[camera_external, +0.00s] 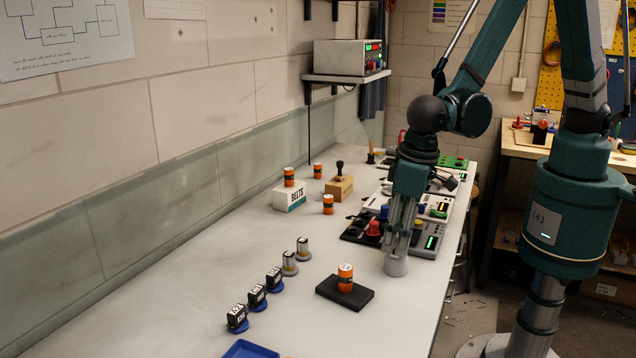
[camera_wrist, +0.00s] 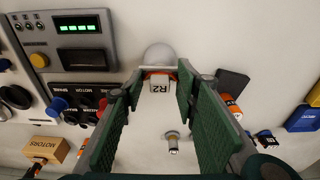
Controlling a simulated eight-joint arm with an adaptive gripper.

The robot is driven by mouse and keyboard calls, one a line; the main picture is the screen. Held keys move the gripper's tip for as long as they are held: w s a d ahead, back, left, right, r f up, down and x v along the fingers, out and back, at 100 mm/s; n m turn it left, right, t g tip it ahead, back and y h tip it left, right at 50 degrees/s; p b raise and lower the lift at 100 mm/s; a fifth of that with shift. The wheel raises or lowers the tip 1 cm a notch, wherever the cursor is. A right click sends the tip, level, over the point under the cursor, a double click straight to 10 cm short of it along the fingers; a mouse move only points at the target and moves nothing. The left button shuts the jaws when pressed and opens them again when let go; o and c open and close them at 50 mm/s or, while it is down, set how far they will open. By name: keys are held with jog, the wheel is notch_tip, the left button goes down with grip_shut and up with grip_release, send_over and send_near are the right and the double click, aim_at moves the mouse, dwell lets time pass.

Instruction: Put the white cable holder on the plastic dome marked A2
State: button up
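My gripper (camera_external: 401,226) points down over the bench, its tips just above or around a whitish round piece (camera_external: 397,266). In the wrist view my gripper (camera_wrist: 160,92) has its two green pads spread apart. Two small pale grey stands with white tops, a nearer one (camera_external: 289,263) and a farther one (camera_external: 303,248), stand upright to the left. I cannot tell which piece is the cable holder.
Several black labelled blocks on blue bases (camera_external: 257,297) stand in a row. A blue tray (camera_external: 250,349) lies at the front edge. Control panels (camera_external: 427,240) lie behind my gripper.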

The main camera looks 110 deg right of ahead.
jog(key=shift+r, duration=0.25)
notch_tip(320, 180, up, 12)
jog(key=s+a, duration=0.1)
dwell(1.0)
jog(key=shift+f, duration=0.1)
dwell(0.5)
jog(key=s+d+r+n+t, duration=0.2)
jog(key=s+d+r+n, duration=0.2)
jog(key=s+r, duration=0.85)
jog(key=s+d+r+n+t, duration=0.1)
jog(key=s+r+n+t, duration=0.1)
jog(key=s, duration=0.6)
jog(key=s+d+r+n+t+y, duration=0.1)
jog(key=s+d+r+n+t, duration=0.1)
jog(key=s, duration=0.7)
jog(key=shift+d+n, duration=0.2)
jog(key=shift+n, duration=0.3)
